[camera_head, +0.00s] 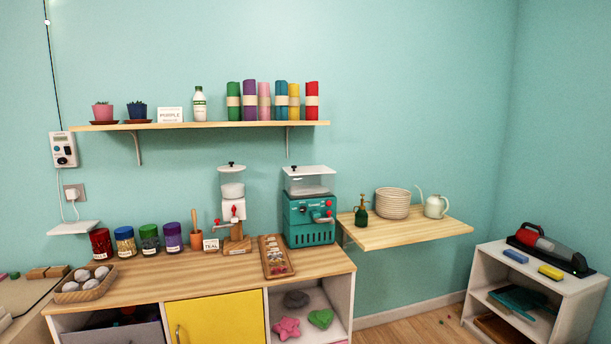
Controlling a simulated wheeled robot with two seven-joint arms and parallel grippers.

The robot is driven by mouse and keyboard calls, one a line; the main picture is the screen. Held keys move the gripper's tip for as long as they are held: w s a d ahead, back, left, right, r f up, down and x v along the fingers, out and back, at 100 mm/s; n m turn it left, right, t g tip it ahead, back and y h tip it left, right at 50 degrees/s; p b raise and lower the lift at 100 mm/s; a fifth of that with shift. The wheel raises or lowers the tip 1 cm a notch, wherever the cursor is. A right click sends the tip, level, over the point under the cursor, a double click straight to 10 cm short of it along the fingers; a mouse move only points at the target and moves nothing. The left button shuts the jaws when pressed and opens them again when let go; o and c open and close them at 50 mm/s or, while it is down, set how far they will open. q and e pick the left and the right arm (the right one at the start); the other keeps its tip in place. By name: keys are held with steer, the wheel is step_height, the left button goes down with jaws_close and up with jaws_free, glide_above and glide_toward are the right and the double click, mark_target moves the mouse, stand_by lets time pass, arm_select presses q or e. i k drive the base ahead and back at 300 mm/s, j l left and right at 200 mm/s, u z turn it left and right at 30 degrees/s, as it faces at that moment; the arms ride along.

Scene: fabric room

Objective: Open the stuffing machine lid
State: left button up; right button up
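A teal machine (309,233) with a clear hopper (308,186) stands at the back right of the wooden counter; it looks like the stuffing machine. A pale flat lid (315,171) with a small dark knob lies across the top of the hopper. Red-tipped parts and a spout show on its front. A smaller white hand-cranked machine (233,210) with its own round lid (231,169) stands to its left. Neither of my grippers is in view.
A long tray of small items (276,257) lies in front of the teal machine. Jars (149,239) line the counter's back left. A wall shelf (200,125) with rolled fabrics hangs above. A side shelf (405,233) holds bowls (393,203). The counter's front middle is clear.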

mark_target(294, 170)
steer(key=i+j+z, duration=0.2)
steer(key=i, duration=0.3)
steer(key=i+j+z, duration=0.15)
steer(key=i, duration=0.4)
steer(key=j, duration=0.1)
